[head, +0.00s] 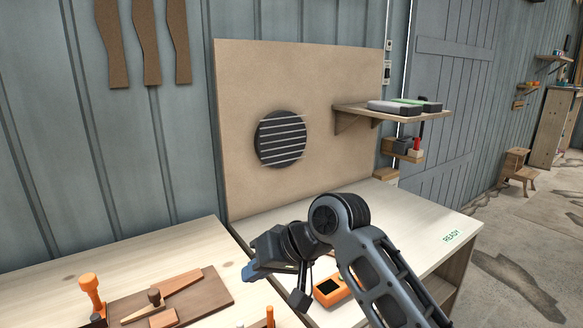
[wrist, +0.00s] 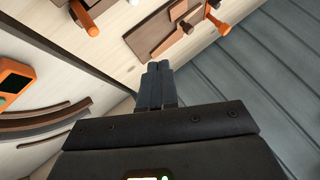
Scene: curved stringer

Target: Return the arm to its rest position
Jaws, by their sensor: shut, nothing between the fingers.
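My gripper (wrist: 155,85) shows in the wrist view with its two dark fingers together and nothing between them. In the head view my gripper (head: 249,272) is a blue-grey tip at the left end of my bent arm. It is above the workbench, near the seam between the left bench top (head: 190,240) and the right bench top (head: 400,205). My arm hides part of the right bench top.
An orange device (head: 331,290) sits beside my arm. Behind stand a tan panel (head: 350,80) with a dark striped disc (head: 281,139) and a shelf (head: 392,112). Curved wooden strips (wrist: 40,120) lie on the bench.

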